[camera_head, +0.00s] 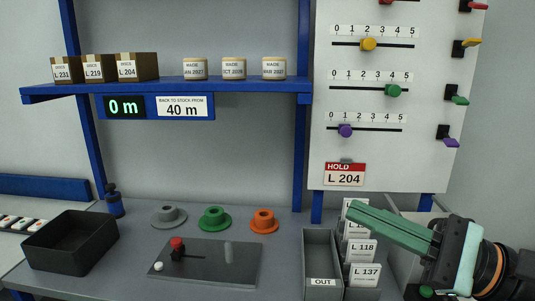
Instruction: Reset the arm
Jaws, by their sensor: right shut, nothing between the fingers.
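My right gripper (362,212) comes in from the lower right with its green fingers pointing left. It is shut and empty, above the card rack at the bench's right side. The fingers hide part of the cards behind them. My left gripper is not in view.
Label cards (362,250) stand beside a grey OUT tray (312,240). Grey, green and orange spools (263,221), a dark plate with a red knob (215,262) and a black bin (78,243) sit on the bench. A slider panel (370,150) and blue shelf (200,88) stand behind.

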